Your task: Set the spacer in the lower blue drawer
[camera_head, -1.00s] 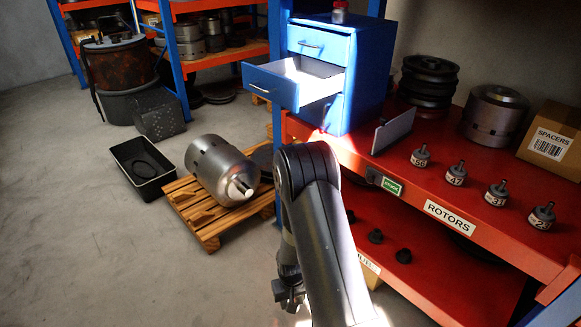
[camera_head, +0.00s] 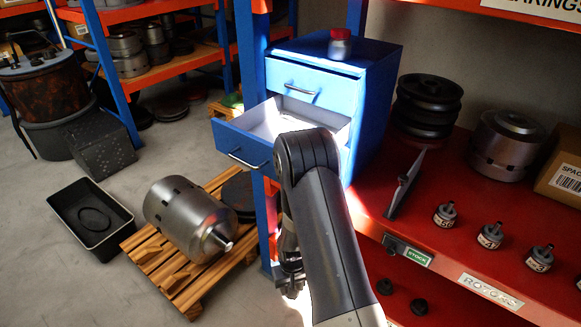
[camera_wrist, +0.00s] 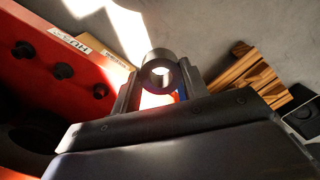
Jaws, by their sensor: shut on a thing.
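The spacer (camera_wrist: 157,55) is a dark ring with a round hole, held between the two fingers of my gripper (camera_wrist: 160,76) in the wrist view. In the head view my gripper (camera_head: 290,283) hangs low beside the shelf, below the drawers; the spacer cannot be made out there. The blue cabinet (camera_head: 375,100) stands on the red shelf. Its upper drawer (camera_head: 312,86) is shut. The drawer below it (camera_head: 240,146) is pulled out, with a pale interior that looks empty where visible. My arm covers its right front part and the cabinet's lower front.
A red-capped jar (camera_head: 340,45) stands on the cabinet. An upright dark plate (camera_head: 405,184) and several small rotors (camera_head: 490,234) stand on the red shelf (camera_head: 445,270). A pallet (camera_head: 185,262) with a metal rotor (camera_head: 187,217) and a black tray (camera_head: 92,218) lie on the floor.

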